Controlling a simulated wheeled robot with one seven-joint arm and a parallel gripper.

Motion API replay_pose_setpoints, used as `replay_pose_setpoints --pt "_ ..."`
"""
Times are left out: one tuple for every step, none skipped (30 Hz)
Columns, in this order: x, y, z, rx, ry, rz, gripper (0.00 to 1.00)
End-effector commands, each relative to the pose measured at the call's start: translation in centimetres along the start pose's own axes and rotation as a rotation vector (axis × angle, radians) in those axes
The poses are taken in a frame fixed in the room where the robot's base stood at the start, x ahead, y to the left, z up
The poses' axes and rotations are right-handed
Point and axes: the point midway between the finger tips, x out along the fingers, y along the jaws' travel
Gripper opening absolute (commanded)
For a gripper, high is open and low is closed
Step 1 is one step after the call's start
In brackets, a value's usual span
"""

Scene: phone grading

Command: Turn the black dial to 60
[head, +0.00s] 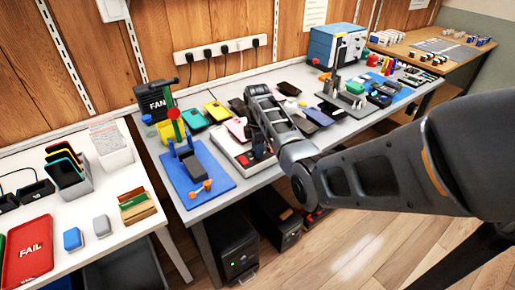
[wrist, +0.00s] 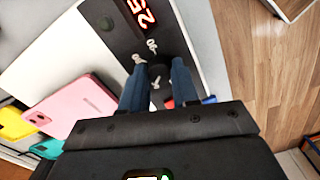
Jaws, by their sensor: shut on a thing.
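The black dial (wrist: 158,72) sits on a dark panel of a white device, between my gripper's fingers in the wrist view. My gripper (wrist: 157,84) is shut on the dial, one blue-grey finger on each side. White marks are printed around the dial. A red lit display (wrist: 146,13) beside it shows digits that look like 25, cut by the frame's top edge. In the head view the white device (head: 225,143) stands on the grey bench, and my gripper (head: 262,152) reaches down over it. The dial is hidden there by my arm.
A pink phone (wrist: 72,108) lies beside the device in the wrist view. Several phones surround the device on the bench. A blue mat (head: 222,183) with a stand lies to its left. A blue machine (head: 325,43) stands at the back. Open wooden floor (head: 350,250) lies in front.

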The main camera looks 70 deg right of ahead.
Motion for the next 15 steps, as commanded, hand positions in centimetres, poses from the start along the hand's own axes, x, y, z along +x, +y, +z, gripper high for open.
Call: replay_pose_setpoints --pt "-0.05 0.06 -0.01 -0.031 0.000 0.002 0.00" --pt "-0.06 0.06 -0.01 -0.049 0.000 0.002 0.00" --pt "-0.06 0.06 -0.01 -0.073 0.000 0.002 0.00" --pt "-0.06 0.06 -0.02 -0.089 0.000 0.002 0.00" --pt "-0.06 0.06 -0.02 -0.105 0.000 0.002 0.00" --pt "-0.06 0.06 -0.03 -0.123 0.000 0.002 0.00" --pt "-0.06 0.06 -0.03 -0.136 0.000 0.002 0.00" --pt "-0.06 0.06 -0.04 -0.147 0.000 0.002 0.00" --pt "-0.06 0.06 -0.05 -0.162 0.001 0.002 0.00" --pt "-0.06 0.06 -0.06 -0.171 0.001 0.002 0.00" --pt "-0.07 0.06 -0.07 -0.179 0.001 0.002 0.00" --pt "-0.07 0.06 -0.08 -0.189 0.001 0.002 0.00" --pt "-0.06 0.06 -0.08 -0.195 0.001 0.002 0.00" --pt "-0.07 0.06 -0.08 -0.200 0.001 0.002 0.00" --pt "-0.07 0.06 -0.09 -0.205 0.001 0.002 0.00"
